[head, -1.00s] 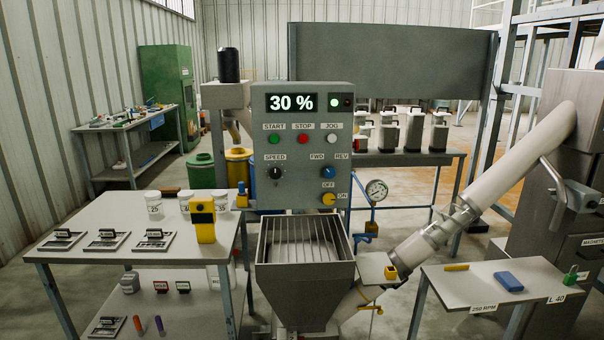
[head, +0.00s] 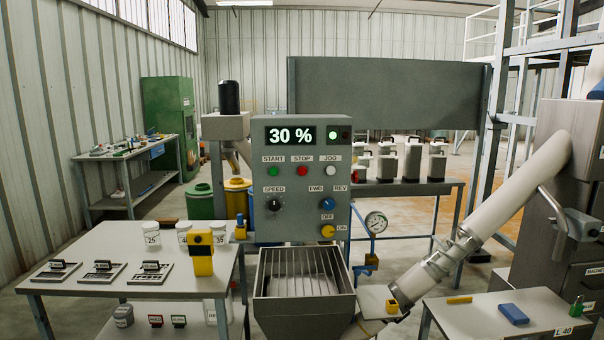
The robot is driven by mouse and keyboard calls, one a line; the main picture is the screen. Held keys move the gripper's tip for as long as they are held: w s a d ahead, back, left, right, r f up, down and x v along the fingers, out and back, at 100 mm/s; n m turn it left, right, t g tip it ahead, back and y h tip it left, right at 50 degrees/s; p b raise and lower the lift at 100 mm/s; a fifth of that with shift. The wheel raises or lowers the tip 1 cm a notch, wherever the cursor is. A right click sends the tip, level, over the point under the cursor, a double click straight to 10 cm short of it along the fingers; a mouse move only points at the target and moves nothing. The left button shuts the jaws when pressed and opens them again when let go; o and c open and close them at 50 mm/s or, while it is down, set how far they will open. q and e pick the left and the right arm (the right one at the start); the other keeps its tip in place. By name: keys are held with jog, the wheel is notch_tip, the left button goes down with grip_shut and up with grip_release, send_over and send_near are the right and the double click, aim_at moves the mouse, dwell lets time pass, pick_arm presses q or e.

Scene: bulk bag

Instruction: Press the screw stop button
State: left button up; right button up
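The screw control panel (head: 301,215) is a grey upright box in the middle of the head view, above a hopper. Its display (head: 290,134) reads 30 %, and a green lamp (head: 333,135) glows beside it. The red STOP button (head: 302,171) sits between the green START button (head: 273,171) and the white JOG button (head: 331,171). Nothing covers the STOP button. Neither of my grippers is in the head view.
A grey hopper (head: 304,309) with a grate stands below the panel. A table (head: 110,235) with jars, stamp-like blocks and a yellow device is at left. A small table (head: 540,319) and a slanted pipe (head: 490,220) are at right. Bare floor shows between the stands.

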grip_shut()
dwell(1.4)
